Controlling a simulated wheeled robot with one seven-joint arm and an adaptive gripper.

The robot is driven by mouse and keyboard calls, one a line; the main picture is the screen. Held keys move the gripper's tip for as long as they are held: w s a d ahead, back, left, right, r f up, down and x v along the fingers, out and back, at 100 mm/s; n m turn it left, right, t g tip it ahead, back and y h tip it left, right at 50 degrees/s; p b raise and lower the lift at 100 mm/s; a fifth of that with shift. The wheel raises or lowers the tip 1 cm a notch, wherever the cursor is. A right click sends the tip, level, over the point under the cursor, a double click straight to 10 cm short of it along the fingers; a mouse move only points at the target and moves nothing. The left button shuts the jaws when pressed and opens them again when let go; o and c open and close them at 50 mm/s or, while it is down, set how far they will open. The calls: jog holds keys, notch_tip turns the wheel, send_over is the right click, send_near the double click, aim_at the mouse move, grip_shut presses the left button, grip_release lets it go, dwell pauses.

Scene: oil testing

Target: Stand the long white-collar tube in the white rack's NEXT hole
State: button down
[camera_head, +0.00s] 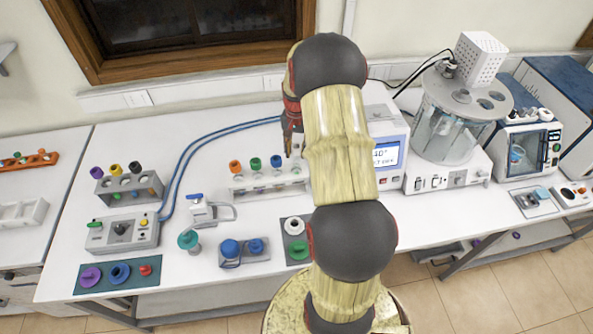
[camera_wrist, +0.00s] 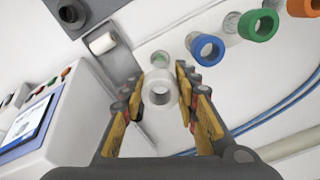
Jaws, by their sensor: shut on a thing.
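My gripper (camera_head: 292,135) is over the right end of the white rack (camera_head: 262,192) in the head view, partly hidden by my arm. In the wrist view my gripper (camera_wrist: 172,90) is shut on the white-collar tube (camera_wrist: 160,88), with the collar ring between its fingers. The tube's lower part is hidden. A round empty-looking hole (camera_wrist: 160,58) shows just beyond the collar. The rack holds an orange-collar tube (camera_head: 235,166), a green-collar tube (camera_head: 255,163) and a blue-collar tube (camera_head: 276,161). I cannot tell whether the held tube touches the rack.
A device with a blue screen (camera_head: 387,155) stands close right of the rack. Blue hoses (camera_head: 215,135) run behind it to the left. A grey rack (camera_head: 130,188) with tubes and a small valve fitting (camera_head: 200,212) stand left.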

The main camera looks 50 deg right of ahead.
aim_at(296, 159)
jog(key=shift+f, duration=0.1)
jog(key=shift+f+b, duration=1.2)
jog(key=shift+f, duration=0.7)
jog(key=shift+f+b, duration=0.45)
jog(key=shift+f, duration=0.25)
jog(key=c, duration=1.3)
grip_release()
jog(key=shift+o, duration=0.2)
jog(key=shift+r, duration=0.1)
notch_tip(296, 159, up, 12)
jog(key=shift+f, duration=0.1)
